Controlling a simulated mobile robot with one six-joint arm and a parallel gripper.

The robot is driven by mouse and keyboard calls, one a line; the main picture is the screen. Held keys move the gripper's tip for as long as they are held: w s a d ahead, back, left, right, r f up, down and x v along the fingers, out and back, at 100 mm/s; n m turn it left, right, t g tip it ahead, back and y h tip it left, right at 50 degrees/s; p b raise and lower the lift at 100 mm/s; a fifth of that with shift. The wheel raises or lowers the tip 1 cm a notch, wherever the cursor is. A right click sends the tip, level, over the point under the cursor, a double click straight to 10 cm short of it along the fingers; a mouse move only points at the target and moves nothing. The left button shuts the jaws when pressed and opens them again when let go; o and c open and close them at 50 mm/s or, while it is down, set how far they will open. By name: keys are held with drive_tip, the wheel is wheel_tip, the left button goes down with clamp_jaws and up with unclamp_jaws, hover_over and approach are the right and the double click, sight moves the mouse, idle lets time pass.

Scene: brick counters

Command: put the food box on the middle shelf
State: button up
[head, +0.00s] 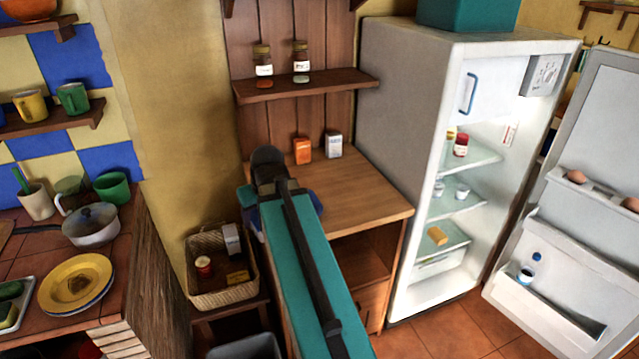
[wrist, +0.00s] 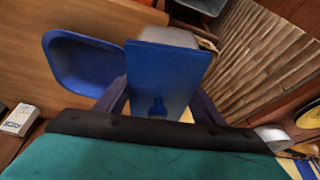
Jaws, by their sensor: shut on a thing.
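My gripper (wrist: 158,98) is shut on what looks like the food box (wrist: 168,75), with a blue face and a pale grey body behind it. A rounded blue piece sits left of it in the wrist view; I cannot tell what it belongs to. In the head view my arm hides most of the gripper, and blue edges (head: 313,200) show beside it near the left side of the wooden counter. The fridge (head: 400,100) stands open at the right. Its middle shelf (head: 462,202) holds two small white cups, with clear room on the shelf's front part.
The open fridge door (head: 560,240) holds eggs and a bottle. A red jar (head: 461,145) stands on the upper shelf, a yellow block (head: 437,235) on the lower. Two cartons (head: 303,150) stand on the wooden counter (head: 375,200). A basket (head: 193,272) lies left of my arm.

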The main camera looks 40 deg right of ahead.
drive_tip(key=s+d, duration=0.3)
drive_tip(key=d, duration=0.3)
drive_tip(key=s+d+r+m+p, duration=0.1)
drive_tip(key=s+d, duration=0.3)
drive_tip(key=d, duration=0.2)
drive_tip(key=s+d+m+h+p, duration=0.1)
drive_tip(key=s+d, duration=0.2)
drive_tip(key=d, duration=0.4)
drive_tip(key=shift+s+r, duration=0.15)
drive_tip(key=shift+s, duration=0.05)
drive_tip(key=w+d+p, duration=0.1)
drive_tip(key=w+d, duration=0.2)
drive_tip(key=w, duration=0.1)
drive_tip(key=w+d+f+p, duration=0.1)
drive_tip(key=w+d+p, duration=0.1)
drive_tip(key=w+d, duration=0.1)
drive_tip(key=w+d+p, duration=0.2)
drive_tip(key=w+d, duration=0.1)
drive_tip(key=w, duration=0.3)
drive_tip(key=shift+d+f, duration=0.25)
drive_tip(key=shift+f, duration=0.15)
drive_tip(key=shift+f+p, duration=0.9)
drive_tip(key=shift+f, duration=0.7)
drive_tip(key=shift+f, duration=0.1)
drive_tip(key=o, duration=0.7)
drive_tip(key=shift+o, duration=0.6)
